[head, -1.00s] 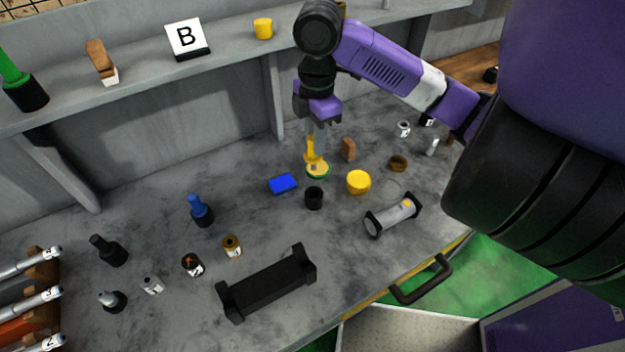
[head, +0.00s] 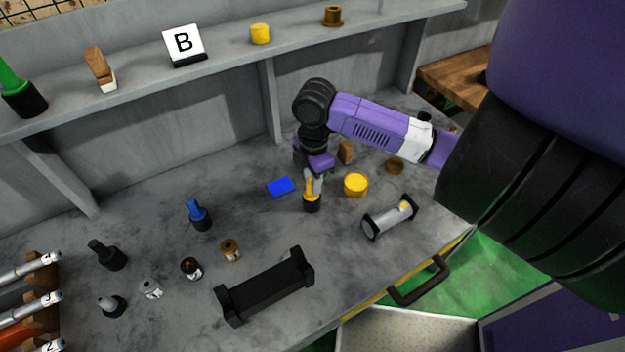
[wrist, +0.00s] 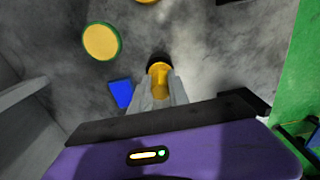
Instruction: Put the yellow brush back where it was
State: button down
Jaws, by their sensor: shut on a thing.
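The yellow brush (head: 310,187) is held upright between the fingers of my gripper (head: 312,182). In the wrist view the brush (wrist: 158,76) shows between the two grey fingertips (wrist: 158,92). Its lower end is at the small black cup (head: 312,204) on the grey bench, lined up with the cup's mouth. The black cup shows as a dark rim beyond the brush in the wrist view (wrist: 159,57). I cannot tell whether the brush rests on the cup's bottom.
A blue block (head: 280,187) lies left of the cup, a yellow round container (head: 355,185) right. A yellow disc with green rim (wrist: 102,41) lies near. A clear cylinder with black ends (head: 390,217) and a black cradle (head: 265,286) stand in front. A blue-topped bottle (head: 198,214) stands left.

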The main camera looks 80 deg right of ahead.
jog(key=shift+f+b, duration=0.35)
jog(key=shift+b, duration=0.05)
jog(key=shift+f, duration=0.1)
jog(key=c, duration=1.3)
grip_release()
jog(key=shift+o, duration=0.2)
